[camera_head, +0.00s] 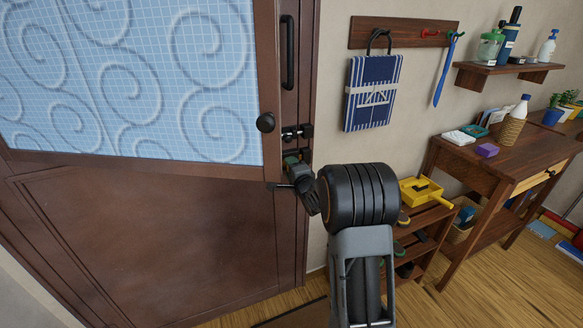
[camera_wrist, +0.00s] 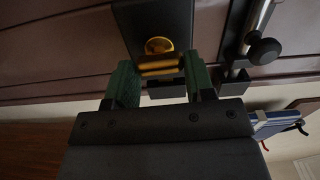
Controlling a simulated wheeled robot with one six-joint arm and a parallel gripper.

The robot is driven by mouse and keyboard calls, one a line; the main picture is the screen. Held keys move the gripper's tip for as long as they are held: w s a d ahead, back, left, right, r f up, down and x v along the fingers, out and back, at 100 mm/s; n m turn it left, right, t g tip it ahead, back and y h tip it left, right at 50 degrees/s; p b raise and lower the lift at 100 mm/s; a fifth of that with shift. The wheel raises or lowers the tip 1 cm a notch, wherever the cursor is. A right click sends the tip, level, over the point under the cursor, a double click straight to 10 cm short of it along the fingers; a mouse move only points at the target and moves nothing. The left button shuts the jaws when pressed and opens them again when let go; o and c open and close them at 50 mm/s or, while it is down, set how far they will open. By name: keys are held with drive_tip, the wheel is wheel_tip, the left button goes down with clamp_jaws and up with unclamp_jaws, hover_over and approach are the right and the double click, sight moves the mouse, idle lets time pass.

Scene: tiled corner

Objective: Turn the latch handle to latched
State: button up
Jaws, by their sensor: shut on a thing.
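The latch handle (camera_wrist: 160,68) shows in the wrist view as a brass bar with a round brass hub behind it. It is mounted on a dark plate (camera_wrist: 155,18) on the brown door (camera_head: 150,225). My gripper (camera_wrist: 159,78) has its green-padded fingers on both sides of the brass bar and is shut on it. The bar looks about level across the wrist picture. In the head view my gripper (camera_head: 297,172) is at the door's right edge, just below a sliding bolt (camera_head: 297,132). The handle is too small and covered to make out there.
A round dark knob (camera_head: 265,122) and a pull handle (camera_head: 288,50) are on the door above my gripper. To the right are a towel (camera_head: 373,93) on a rack, a low shoe rack (camera_head: 425,222), a yellow item (camera_head: 424,191) and a wooden table (camera_head: 510,165).

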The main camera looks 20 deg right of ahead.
drive_tip(key=shift+m, duration=0.3)
idle(0.4)
drive_tip(key=o, duration=0.9)
drive_tip(key=shift+s, duration=0.1)
drive_tip(key=s, duration=1.3)
drive_tip(key=shift+s, duration=0.35)
